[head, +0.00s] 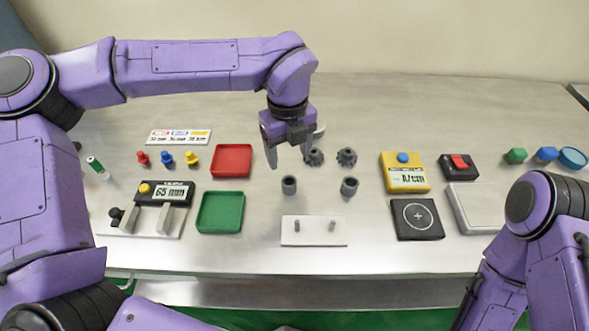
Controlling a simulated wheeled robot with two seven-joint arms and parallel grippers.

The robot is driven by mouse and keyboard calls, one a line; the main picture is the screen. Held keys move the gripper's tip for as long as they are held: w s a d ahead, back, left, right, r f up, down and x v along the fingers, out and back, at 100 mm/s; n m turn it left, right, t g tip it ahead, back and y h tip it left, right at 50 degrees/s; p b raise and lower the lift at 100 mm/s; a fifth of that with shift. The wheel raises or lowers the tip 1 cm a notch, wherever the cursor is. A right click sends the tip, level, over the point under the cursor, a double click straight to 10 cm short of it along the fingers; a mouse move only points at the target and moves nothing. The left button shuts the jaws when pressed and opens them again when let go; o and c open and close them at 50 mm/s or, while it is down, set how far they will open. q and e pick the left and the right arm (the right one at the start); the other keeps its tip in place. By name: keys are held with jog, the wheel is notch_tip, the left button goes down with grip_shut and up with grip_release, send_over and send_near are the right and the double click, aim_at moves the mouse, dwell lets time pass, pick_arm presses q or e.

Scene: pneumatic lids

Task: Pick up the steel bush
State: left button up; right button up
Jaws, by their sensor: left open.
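Two short grey steel bushes with dark bores stand upright on the bench in the middle. The left bush (289,185) and the right bush (349,187) look alike, so I cannot tell which one is meant. My left gripper (290,158) points down with its fingers apart and empty. In the picture it is just behind and above the left bush, not touching it. My right arm shows at the lower right, but its gripper is not in view.
Two dark gears (346,157) lie behind the bushes, one partly hidden by my left gripper. A white plate with two pins (314,231) lies in front. Red (232,160) and green (220,212) trays are to the left. A yellow meter (404,172) and black pad (417,218) are to the right.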

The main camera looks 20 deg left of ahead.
aim_at(289, 182)
pick_arm(q)
jog(key=f, duration=0.1)
jog(key=s+f, duration=0.1)
jog(key=f, duration=0.1)
jog(key=shift+s+d+f+p, duration=0.15)
jog(key=shift+s+p, duration=0.1)
jog(key=shift+p, duration=0.15)
notch_tip(289, 182, down, 5)
jog(key=shift+w+r+p, duration=0.15)
jog(key=shift+r+p, duration=0.05)
jog(key=shift+p, duration=0.55)
jog(key=shift+f, duration=0.3)
jog(key=c, duration=1.2)
pick_arm(e)
jog(key=r, duration=0.1)
jog(key=s+r, duration=0.1)
jog(key=shift+r, duration=0.35)
